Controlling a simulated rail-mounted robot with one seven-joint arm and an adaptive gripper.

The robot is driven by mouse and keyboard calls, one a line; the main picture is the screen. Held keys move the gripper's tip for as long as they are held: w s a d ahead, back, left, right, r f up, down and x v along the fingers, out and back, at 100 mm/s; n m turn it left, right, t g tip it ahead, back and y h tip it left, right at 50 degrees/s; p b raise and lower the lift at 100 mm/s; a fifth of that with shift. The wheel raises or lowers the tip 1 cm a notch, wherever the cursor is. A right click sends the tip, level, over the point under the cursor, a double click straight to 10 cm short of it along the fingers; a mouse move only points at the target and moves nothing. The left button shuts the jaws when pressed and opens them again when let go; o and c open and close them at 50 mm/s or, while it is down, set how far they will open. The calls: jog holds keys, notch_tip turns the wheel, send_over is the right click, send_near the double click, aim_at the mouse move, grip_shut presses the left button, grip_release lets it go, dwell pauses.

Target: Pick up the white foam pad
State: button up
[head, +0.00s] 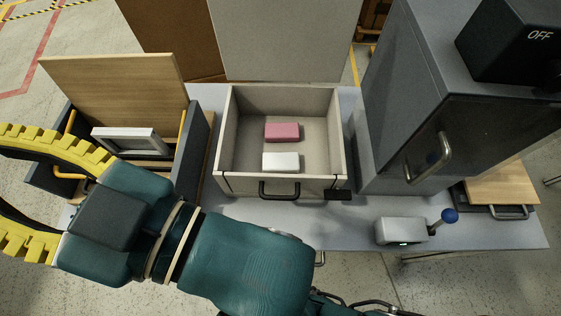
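The white foam pad (281,162) lies flat on the floor of an open grey-beige box (226,140), close to its front wall. A pink block (282,132) lies just behind it in the same box, with a small gap between them. My teal arm crosses the lower left of the head view, in front of the box.
The box has a dark front handle (280,190) and a raised lid (285,40). At left is an open wooden-lidded case (185,165) holding a grey frame (130,142). At right stand a dark cabinet (470,125) and a blue-knobbed lever box (402,231). The front table strip is mostly clear.

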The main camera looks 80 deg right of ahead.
dwell(0.3)
jog(key=o, duration=1.2)
